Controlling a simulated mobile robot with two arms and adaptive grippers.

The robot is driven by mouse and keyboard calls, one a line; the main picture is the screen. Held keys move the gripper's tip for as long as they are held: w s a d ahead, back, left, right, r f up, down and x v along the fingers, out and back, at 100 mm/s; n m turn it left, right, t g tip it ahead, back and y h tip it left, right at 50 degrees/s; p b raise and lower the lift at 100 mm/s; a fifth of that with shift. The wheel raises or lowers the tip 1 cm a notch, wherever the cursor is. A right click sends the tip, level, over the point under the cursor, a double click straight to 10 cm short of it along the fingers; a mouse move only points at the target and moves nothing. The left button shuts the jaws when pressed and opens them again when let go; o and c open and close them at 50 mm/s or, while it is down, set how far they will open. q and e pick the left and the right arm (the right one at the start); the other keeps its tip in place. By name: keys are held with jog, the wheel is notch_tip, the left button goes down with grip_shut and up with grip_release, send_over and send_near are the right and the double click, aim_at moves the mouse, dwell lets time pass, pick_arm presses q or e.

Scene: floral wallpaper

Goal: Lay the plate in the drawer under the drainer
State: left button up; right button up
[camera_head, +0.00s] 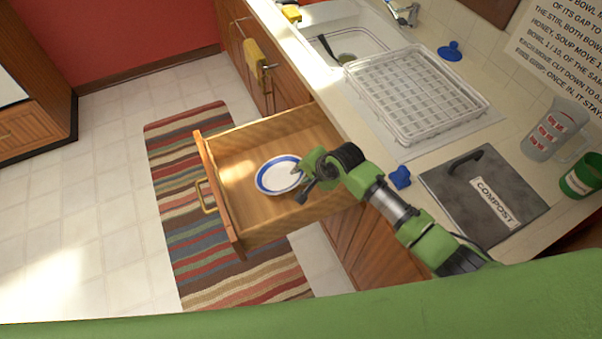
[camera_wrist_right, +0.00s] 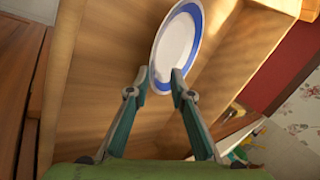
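A white plate with a blue rim (camera_head: 279,175) is inside the pulled-out wooden drawer (camera_head: 225,214), face up over its floor. The drawer is below the counter that holds the white drainer (camera_head: 417,95). My right gripper (camera_head: 300,183) reaches into the drawer at the plate's right edge. In the right wrist view, the plate (camera_wrist_right: 180,45) is just beyond the gripper's tips (camera_wrist_right: 161,75). The fingers are apart, with the near rim showing between them; whether they touch it is unclear. My left gripper is not in view.
The counter holds a compost box (camera_head: 485,190), a measuring jug (camera_head: 556,129), a green can (camera_head: 582,178) and a blue object (camera_head: 400,177). The sink (camera_head: 340,45) is behind the drainer. A striped rug (camera_head: 190,150) lies under the drawer. The drawer is otherwise empty.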

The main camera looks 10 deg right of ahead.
jog(key=p+v, duration=1)
jog(key=v, duration=0.1)
jog(key=shift+d+r, duration=0.15)
jog(key=shift+r, duration=0.05)
jog(key=shift+s, duration=0.15)
